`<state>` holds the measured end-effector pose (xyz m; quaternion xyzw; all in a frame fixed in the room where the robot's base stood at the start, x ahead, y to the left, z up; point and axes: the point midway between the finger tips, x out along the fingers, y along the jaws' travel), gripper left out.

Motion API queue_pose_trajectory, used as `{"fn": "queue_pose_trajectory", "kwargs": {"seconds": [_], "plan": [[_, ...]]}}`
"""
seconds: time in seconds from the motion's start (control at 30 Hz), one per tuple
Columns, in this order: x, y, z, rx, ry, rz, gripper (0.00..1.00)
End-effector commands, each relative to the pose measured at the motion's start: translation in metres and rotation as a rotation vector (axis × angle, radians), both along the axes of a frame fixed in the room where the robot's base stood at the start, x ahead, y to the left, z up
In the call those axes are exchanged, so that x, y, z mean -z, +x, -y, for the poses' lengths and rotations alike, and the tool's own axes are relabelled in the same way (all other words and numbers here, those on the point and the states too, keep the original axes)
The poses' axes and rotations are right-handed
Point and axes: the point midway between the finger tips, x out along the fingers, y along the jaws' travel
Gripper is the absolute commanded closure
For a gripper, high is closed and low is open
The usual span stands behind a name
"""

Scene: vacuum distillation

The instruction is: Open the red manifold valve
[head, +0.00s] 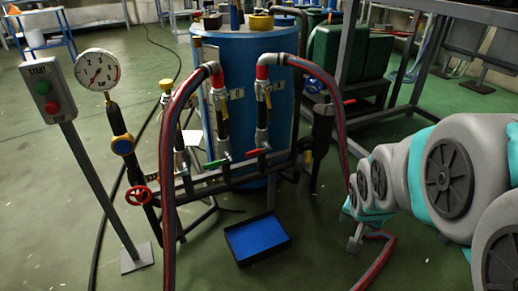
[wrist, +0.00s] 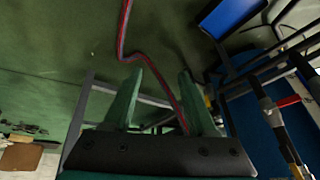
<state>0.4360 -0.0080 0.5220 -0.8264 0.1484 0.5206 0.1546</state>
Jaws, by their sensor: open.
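The manifold (head: 230,182) is a dark horizontal pipe in front of the blue tank. It carries a red lever handle (head: 258,153) at its right part, a green lever (head: 217,162) to the left of that, and a red handwheel (head: 138,195) at its left end. A red handle (wrist: 288,101) also shows at the right edge of the wrist view.
A red-grey hose (head: 338,110) arches from the manifold down to the floor near my gripper. Another hose (head: 168,150) hangs at the left. A blue tray (head: 256,237) lies on the floor. A start post (head: 92,175) and a pressure gauge (head: 97,70) stand left.

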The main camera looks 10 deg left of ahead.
Motion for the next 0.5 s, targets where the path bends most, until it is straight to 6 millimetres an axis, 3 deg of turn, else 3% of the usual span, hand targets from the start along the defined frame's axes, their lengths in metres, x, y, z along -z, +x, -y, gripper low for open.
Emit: {"fn": "queue_pose_trajectory", "kwargs": {"seconds": [0.03,0.2,0.4,0.5], "plan": [[0.013,0.023,-0.005,0.026,0.019,0.057,0.43],[0.027,0.103,-0.03,0.109,0.14,0.289,0.43],[0.039,0.177,-0.08,0.152,0.375,0.517,0.43],[0.044,0.204,-0.112,0.157,0.527,0.603,0.43]]}}
